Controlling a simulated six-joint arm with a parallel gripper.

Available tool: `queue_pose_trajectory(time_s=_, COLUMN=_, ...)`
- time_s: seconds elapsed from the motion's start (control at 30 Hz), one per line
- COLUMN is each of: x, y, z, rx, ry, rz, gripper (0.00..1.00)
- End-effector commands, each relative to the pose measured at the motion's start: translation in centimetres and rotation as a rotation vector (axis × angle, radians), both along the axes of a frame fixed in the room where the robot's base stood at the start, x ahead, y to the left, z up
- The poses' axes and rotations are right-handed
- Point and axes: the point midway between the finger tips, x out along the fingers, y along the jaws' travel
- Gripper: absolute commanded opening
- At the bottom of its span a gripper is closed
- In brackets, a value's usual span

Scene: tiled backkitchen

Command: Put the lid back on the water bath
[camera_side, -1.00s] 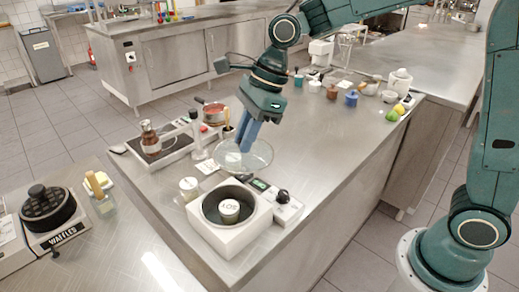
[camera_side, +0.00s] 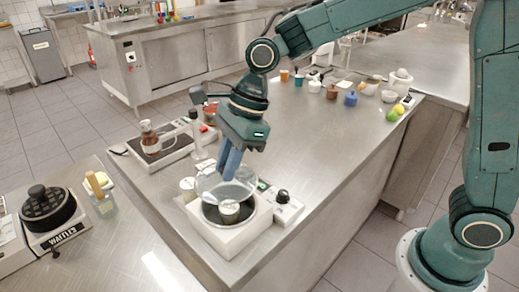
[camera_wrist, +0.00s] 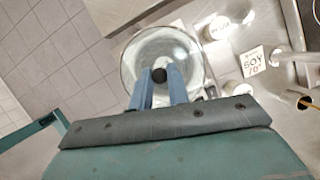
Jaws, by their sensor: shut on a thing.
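The water bath (camera_side: 226,244) is a white box with a round dark opening, at the counter's near end. A small pale jar (camera_side: 229,209) stands in the opening. In the side view the lid overlaps the opening's back part, set toward the back left. I cannot tell whether it touches the rim.
A control box with a dark knob (camera_side: 283,196) adjoins the bath's right side. A pale jar (camera_side: 187,186) stands close at left. A hot plate with a brown flask (camera_side: 150,138) is behind left. Cups and fruit (camera_side: 393,114) are farther back right.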

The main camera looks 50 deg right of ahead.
Motion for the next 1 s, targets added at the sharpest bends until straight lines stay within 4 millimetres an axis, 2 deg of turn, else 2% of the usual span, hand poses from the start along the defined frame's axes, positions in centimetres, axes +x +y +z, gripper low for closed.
queue_pose_trajectory(time_s=0.6, x=0.0, y=0.0, z=-4.2, rx=0.0, ry=0.002, rz=0.001, gripper=0.0)
queue_pose_trajectory(time_s=1.0, x=0.0, y=0.0, z=-5.3, rx=0.0, ry=0.0, rz=0.0, gripper=0.0)
